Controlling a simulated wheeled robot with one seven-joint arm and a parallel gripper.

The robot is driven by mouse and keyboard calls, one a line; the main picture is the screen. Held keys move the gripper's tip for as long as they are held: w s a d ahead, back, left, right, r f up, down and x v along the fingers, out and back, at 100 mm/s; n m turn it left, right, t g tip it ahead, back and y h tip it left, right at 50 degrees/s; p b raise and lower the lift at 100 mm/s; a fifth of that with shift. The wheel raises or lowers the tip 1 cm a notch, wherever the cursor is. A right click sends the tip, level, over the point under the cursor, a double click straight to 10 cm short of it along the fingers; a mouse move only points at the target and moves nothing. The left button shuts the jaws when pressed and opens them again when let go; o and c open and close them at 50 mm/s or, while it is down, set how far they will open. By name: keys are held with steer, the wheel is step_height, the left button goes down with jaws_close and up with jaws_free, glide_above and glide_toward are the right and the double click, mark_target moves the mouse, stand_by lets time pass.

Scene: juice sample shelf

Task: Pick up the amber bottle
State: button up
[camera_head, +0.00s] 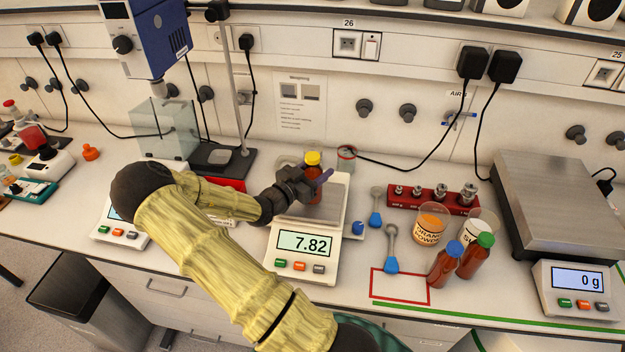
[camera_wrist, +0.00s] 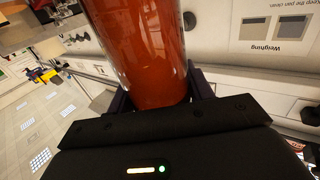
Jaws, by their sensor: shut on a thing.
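The amber bottle (camera_head: 313,170) with a yellow cap stands upright over the pan of the middle balance (camera_head: 305,243), whose display reads 7.82. I cannot tell whether its base touches the pan. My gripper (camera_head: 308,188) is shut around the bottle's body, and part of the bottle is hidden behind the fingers. In the wrist view the amber bottle (camera_wrist: 148,50) fills the upper middle between the fingers, with its cap out of sight.
A blue-capped bottle (camera_head: 444,264) and a green-capped bottle (camera_head: 475,256) stand at the right near a red-outlined rectangle (camera_head: 400,287). Blue-handled scoops, an orange powder cup (camera_head: 431,226) and a red weight block (camera_head: 432,198) lie between. A large scale (camera_head: 560,205) stands far right.

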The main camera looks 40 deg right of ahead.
mark_target(316, 153)
step_height(316, 153, up, 10)
steer(key=shift+r+b, duration=0.1)
steer(key=shift+b, duration=0.9)
stand_by(0.4)
